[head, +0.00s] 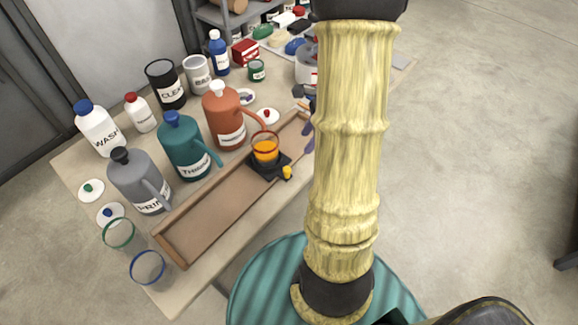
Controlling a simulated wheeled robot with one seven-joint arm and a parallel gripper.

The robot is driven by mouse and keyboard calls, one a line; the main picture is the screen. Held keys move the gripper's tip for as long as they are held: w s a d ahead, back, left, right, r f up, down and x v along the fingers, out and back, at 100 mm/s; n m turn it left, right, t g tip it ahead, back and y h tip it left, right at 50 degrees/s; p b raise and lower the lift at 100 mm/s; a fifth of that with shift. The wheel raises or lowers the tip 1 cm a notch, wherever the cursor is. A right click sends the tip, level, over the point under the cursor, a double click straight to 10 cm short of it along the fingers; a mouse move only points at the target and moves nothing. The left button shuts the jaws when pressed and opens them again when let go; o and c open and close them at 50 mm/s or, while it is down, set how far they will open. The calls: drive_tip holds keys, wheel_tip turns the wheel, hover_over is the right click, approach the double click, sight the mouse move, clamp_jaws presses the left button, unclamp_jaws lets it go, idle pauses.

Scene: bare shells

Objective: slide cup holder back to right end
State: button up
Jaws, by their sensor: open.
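The cup holder (271,166) is a small black block with a yellow knob at its front right. It sits in a long, shallow wooden tray (213,203), toward the tray's right part. A clear cup with orange contents (265,151) stands upright in it. My gripper (308,137) shows only in part at the left edge of my yellow-sleeved arm, near the tray's right end. Its bluish fingers look apart, to the right of the holder and not touching it. The arm hides the rest of the gripper.
Grey (140,180), teal (187,147) and orange (226,117) jugs stand close behind the tray. Empty green-rimmed (118,234) and blue-rimmed (147,267) cups are by its left end. Bottles and cans stand farther back. The tray floor left of the holder is clear.

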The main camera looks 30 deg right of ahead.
sight(287, 169)
drive_tip(key=b+x, duration=0.2)
drive_tip(key=x, duration=1.1)
drive_tip(key=shift+f, duration=0.45)
drive_tip(key=shift+a, duration=0.1)
drive_tip(key=shift+c, duration=0.4)
clamp_jaws()
